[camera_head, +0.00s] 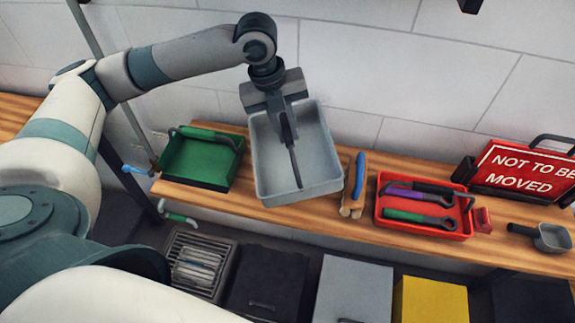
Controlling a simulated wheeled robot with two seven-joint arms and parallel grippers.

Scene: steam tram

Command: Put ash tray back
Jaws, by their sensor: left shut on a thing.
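The grey rectangular tray, which looks like the ash tray (265,160), is at the middle of the head view, over the wooden bench, with its open top toward me. The fingertips are partly hidden. My right gripper is not in view.
On the bench (330,218) a green tray (200,165) stands left. A blue-handled brush (360,172), a red tray with tools (425,232), a red "not to be moved" sign (520,172) and a grey scoop (553,237) stand right. A grate (200,265) and boxes lie below.

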